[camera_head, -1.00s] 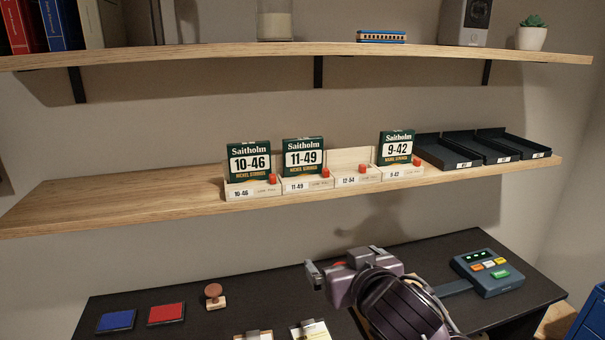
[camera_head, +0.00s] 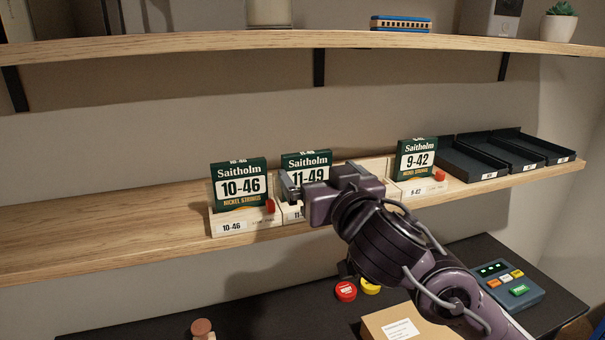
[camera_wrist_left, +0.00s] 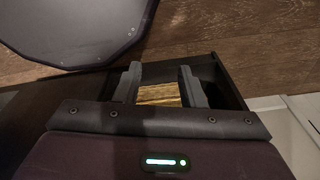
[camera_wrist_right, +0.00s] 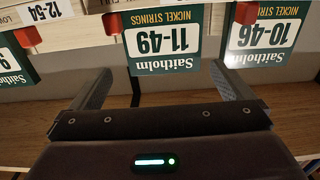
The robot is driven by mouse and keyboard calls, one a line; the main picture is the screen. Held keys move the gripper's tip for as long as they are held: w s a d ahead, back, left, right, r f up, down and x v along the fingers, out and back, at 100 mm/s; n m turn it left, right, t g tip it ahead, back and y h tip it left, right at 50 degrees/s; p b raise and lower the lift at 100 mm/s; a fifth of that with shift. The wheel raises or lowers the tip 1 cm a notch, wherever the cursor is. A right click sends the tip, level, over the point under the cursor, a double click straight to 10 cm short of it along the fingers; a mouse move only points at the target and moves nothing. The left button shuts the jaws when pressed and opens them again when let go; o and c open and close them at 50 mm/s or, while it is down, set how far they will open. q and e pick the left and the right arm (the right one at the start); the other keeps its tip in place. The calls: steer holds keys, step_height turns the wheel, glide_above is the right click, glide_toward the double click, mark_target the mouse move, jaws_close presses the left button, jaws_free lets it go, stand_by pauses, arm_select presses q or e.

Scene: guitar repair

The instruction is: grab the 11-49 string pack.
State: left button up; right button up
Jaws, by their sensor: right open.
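The 11-49 string pack (camera_head: 308,168) is a dark green Saitholm box with a white label, standing in its wooden bin on the lower shelf. My right gripper (camera_head: 288,187) is open in front of it and hides its lower part. In the right wrist view the 11-49 pack (camera_wrist_right: 163,42) appears upside down between and beyond the open fingers (camera_wrist_right: 165,88), with nothing between them. My left gripper (camera_wrist_left: 160,85) shows only in the left wrist view, with its fingers apart; a wood-coloured striped surface shows between them.
The 10-46 pack (camera_head: 239,184) stands left of the 11-49 pack and the 9-42 pack (camera_head: 416,159) to the right. Red tabs mark the bins. Black trays (camera_head: 511,152) fill the shelf's right end. The upper shelf (camera_head: 200,46) overhangs. The lower shelf's left part (camera_head: 100,220) is clear.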

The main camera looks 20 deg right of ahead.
mark_target(308, 165)
steer(key=shift+w+a+r, duration=0.15)
steer(key=shift+w, duration=0.95)
steer(key=shift+w+a+p, duration=0.15)
steer(key=shift+w+p, duration=0.25)
steer(key=shift+w, duration=0.85)
steer(key=shift+w+f, duration=0.25)
steer(key=shift+w, duration=0.4)
steer(key=shift+s, duration=0.1)
arm_select(q)
steer(key=shift+s+r, duration=0.2)
steer(key=shift+s, duration=0.4)
steer(key=shift+s+r, duration=0.2)
steer(key=shift+s, duration=0.35)
arm_select(e)
steer(key=c, duration=0.9)
steer(key=shift+o, duration=0.2)
steer(key=shift+r, duration=0.1)
